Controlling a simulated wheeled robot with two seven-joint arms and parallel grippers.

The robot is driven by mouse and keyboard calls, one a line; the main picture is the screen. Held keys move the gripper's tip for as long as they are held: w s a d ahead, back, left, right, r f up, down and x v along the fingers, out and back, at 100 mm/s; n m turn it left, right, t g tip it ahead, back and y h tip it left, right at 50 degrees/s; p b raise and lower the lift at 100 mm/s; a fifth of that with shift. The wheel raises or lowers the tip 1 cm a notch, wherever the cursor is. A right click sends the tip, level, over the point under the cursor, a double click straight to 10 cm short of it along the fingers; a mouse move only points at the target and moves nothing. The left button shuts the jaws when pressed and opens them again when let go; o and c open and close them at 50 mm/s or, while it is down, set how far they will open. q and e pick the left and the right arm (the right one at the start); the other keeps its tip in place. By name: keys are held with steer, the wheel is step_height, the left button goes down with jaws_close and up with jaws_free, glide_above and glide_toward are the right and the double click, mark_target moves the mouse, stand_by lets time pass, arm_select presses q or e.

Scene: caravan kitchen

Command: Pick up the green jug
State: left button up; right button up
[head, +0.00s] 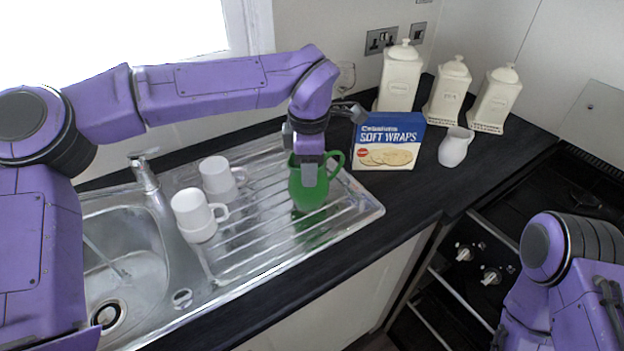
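The green jug (308,194) stands upright on the ribbed metal drainer beside the sink, its handle to the right. My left gripper (309,172) points down at the top of the jug, with one finger in front of the jug's near side. The gripper hides most of the jug's rim. I cannot tell whether the fingers press on the jug's wall or how far apart they are. My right arm shows at the lower right, but its gripper is not visible.
Two white mugs (198,214) stand left of the jug on the drainer (262,248). A soft wraps box (388,142) stands close behind to the right. A white jug (455,147) and white canisters (449,92) stand farther right. The front counter strip is clear.

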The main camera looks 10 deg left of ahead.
arm_select(q)
steer(key=shift+w+d+f, duration=0.1)
steer(key=shift+w+f, duration=0.05)
steer(key=shift+f, duration=0.45)
steer(key=shift+s+r, duration=0.15)
steer(key=shift+s, duration=0.05)
steer(key=shift+c, duration=1)
steer(key=c, duration=0.5)
steer(key=shift+w, duration=0.1)
jaws_close()
